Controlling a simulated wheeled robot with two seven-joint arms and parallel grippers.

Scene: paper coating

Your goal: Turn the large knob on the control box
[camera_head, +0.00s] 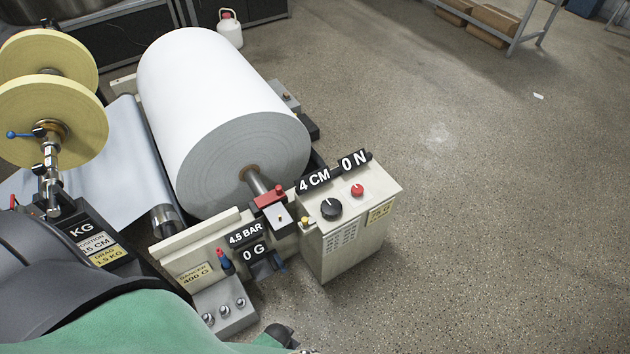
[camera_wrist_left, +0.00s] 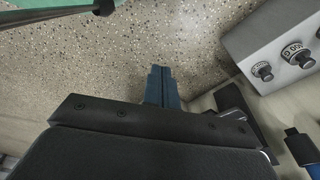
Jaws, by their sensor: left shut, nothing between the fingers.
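The control box (camera_head: 352,240) is a cream box at the right end of the machine in the head view. A large black knob (camera_head: 331,208) sits on its sloped top, left of a smaller red knob (camera_head: 357,190). My left gripper (camera_wrist_left: 160,72) shows in the left wrist view, its blue fingers shut together and empty over bare floor. The control box's knobs do not show in that view. In the head view I cannot clearly make out the left gripper. My right gripper is not in view.

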